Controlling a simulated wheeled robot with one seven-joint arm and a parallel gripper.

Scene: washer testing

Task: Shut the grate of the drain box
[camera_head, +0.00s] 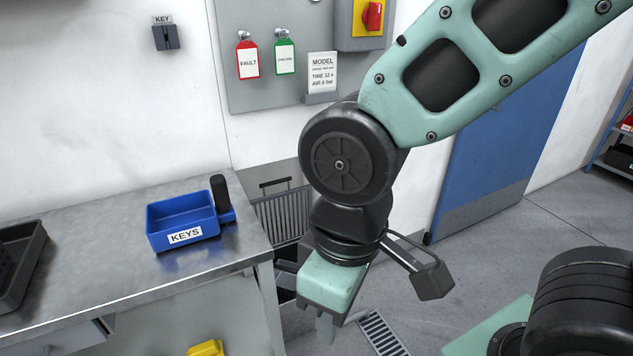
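A grey barred grate (283,214) with a dark handle bar (276,183) along its top stands raised and near upright against the wall, just right of the workbench. Below it a dark box part, which looks like the drain box (285,281), shows between the bench leg and my arm. Most of that box is hidden. My gripper (325,328) points down in front of and below the grate, right of the bench leg. Only a pale finger part shows under its teal body, so its opening cannot be told. I cannot tell whether it touches anything.
A metal workbench (110,275) at left holds a blue KEYS tray (181,237) and a dark tray (18,265). A slotted floor drain (382,337) lies right of my gripper. A yellow object (206,348) is low under the bench. The floor toward the blue door (500,150) is clear.

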